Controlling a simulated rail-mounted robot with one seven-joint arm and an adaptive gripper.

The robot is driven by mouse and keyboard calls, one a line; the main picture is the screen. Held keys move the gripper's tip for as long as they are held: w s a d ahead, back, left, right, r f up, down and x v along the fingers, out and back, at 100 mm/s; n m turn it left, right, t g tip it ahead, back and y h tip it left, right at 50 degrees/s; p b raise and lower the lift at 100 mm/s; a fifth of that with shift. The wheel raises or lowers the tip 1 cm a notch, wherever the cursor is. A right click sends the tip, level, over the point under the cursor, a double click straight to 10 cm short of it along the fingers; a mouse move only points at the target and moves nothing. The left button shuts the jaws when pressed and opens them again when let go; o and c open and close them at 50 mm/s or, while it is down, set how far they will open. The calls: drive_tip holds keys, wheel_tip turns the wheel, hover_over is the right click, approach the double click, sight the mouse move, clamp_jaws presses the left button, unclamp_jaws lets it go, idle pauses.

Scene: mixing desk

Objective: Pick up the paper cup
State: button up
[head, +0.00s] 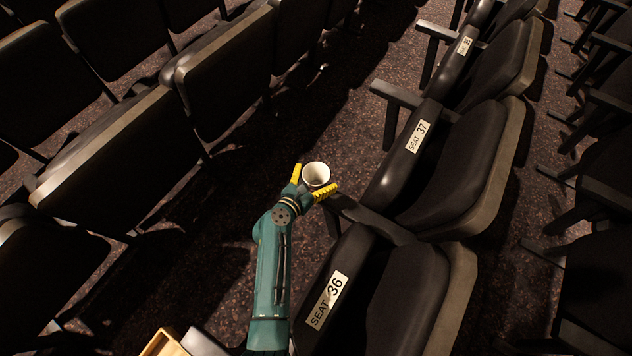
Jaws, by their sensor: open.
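A white paper cup (316,174) shows its open mouth in the head view, near the front end of an armrest between two seats. My gripper (313,181) has yellow fingers spread apart, one to the left of the cup and one at its lower right. The cup lies between the fingertips. I cannot tell whether either finger touches it. The cup's base and what it stands on are hidden from this angle.
The armrest (366,216) lies right of my gripper, between the seat marked 36 (372,302) and the seat marked 37 (455,170). Another row of seat backs (118,160) stands at left. The speckled carpet aisle (255,150) between is clear. A wooden box (163,344) shows at the bottom edge.

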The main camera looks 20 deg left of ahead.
drive_tip(key=c, duration=0.7)
drive_tip(key=shift+r, duration=0.1)
